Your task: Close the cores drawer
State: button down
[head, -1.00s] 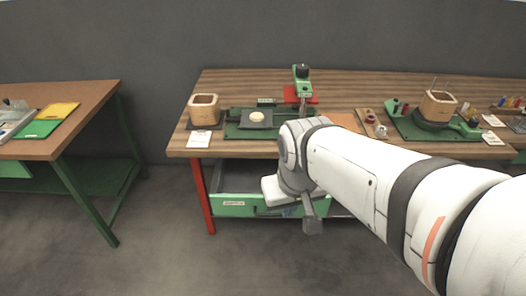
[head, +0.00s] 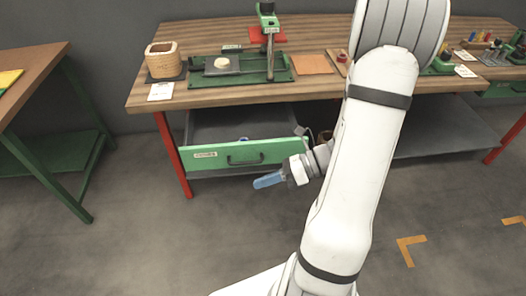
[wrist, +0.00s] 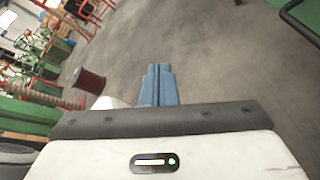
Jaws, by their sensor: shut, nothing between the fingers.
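The cores drawer (head: 220,156) is a green-fronted drawer under the workbench, pulled open with its grey inside showing. Its front carries a white label and a dark bar handle (head: 245,159). My gripper (head: 258,184) has blue fingers, shut and empty. In the head view it is in front of the drawer, below and right of the handle, apart from it. In the wrist view my shut fingers (wrist: 158,84) point over bare floor.
The wooden workbench (head: 200,95) above holds a wooden coil core (head: 162,60) and a green fixture (head: 215,74). A red leg (head: 174,155) stands left of the drawer. Another bench (head: 30,70) is at the left. The floor in front is clear.

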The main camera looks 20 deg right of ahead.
jog(key=w+d+f+m+t+b, duration=0.25)
jog(key=d+f+m+t, duration=0.3)
jog(key=m, duration=0.35)
jog(key=m+t+h+b, duration=0.2)
jog(key=m+t+h, duration=0.4)
jog(key=m, duration=0.5)
send_near(264, 152)
jog(key=shift+t+y, duration=0.6)
jog(key=shift+t, duration=0.05)
jog(key=a, duration=0.1)
jog(key=a+f, duration=0.1)
jog(key=w+a, duration=0.1)
jog(key=shift+a+f, duration=0.35)
jog(key=w, duration=0.3)
jog(key=shift+w+d, duration=0.2)
jog(key=shift+d, duration=0.15)
jog(key=shift+w+d, duration=0.1)
jog(key=shift+w, duration=0.4)
